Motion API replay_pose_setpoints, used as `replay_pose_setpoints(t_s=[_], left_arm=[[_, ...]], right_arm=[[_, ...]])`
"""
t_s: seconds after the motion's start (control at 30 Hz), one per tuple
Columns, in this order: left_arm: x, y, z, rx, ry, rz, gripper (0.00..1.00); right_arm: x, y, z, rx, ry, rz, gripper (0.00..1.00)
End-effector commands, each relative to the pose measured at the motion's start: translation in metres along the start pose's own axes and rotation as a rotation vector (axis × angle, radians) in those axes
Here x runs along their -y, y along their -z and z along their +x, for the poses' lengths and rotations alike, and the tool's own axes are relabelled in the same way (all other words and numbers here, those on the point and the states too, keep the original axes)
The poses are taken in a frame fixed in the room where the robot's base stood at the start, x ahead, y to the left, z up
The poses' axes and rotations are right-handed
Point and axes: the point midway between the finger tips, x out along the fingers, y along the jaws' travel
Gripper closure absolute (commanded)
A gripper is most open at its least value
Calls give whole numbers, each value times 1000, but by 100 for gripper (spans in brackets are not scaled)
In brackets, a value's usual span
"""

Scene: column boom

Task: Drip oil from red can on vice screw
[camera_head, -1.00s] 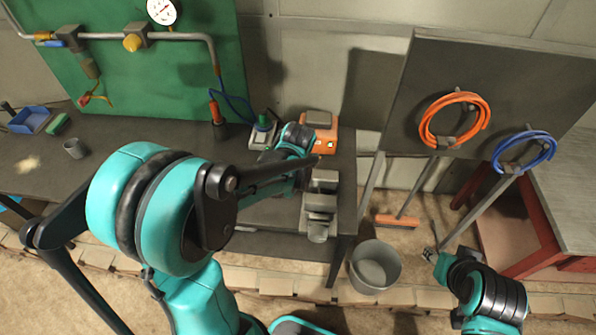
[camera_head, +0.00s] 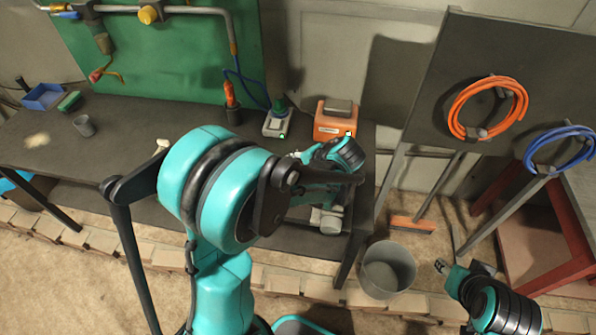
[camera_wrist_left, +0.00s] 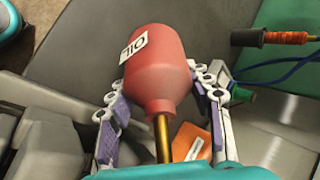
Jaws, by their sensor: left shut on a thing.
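The red oil can (camera_wrist_left: 157,70), with a white OIL label and a brass spout, is between the two fingers of my left gripper (camera_wrist_left: 165,105) in the left wrist view. The gripper is shut on it. The spout runs toward the bottom of that view; its tip is hidden. In the head view my left arm hides the can and most of the left gripper, which is over the bench's right end. The grey vice (camera_head: 328,219) shows partly below my forearm; its screw is not clear. My right gripper (camera_head: 441,267) is low, right of the bench; its jaws are too small to judge.
An orange box (camera_head: 336,121) and a green-topped device (camera_head: 278,119) stand at the back of the dark bench (camera_head: 130,135). A grey bucket (camera_head: 387,270) stands on the floor at the bench's right end. A dark panel with orange and blue hoses (camera_head: 489,105) rises at right.

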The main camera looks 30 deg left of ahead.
Motion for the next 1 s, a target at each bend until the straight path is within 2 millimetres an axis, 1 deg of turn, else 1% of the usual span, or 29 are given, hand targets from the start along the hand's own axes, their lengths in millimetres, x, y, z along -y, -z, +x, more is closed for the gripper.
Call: replay_pose_setpoints(t_s=[0.03,0.23,0.3,0.6,1.0], left_arm=[[-6,1,6,2,5,3,89],[-16,0,20,18,32,14,89],[-8,0,13,41,75,33,89],[6,-3,0,110,200,84,89],[10,-4,-3,126,227,94,89]], right_arm=[[0,-5,6,0,0,0,60],[0,-14,20,0,0,0,60],[0,-14,19,0,0,0,60],[0,-18,26,0,0,0,60],[0,-19,27,0,0,0,60]])
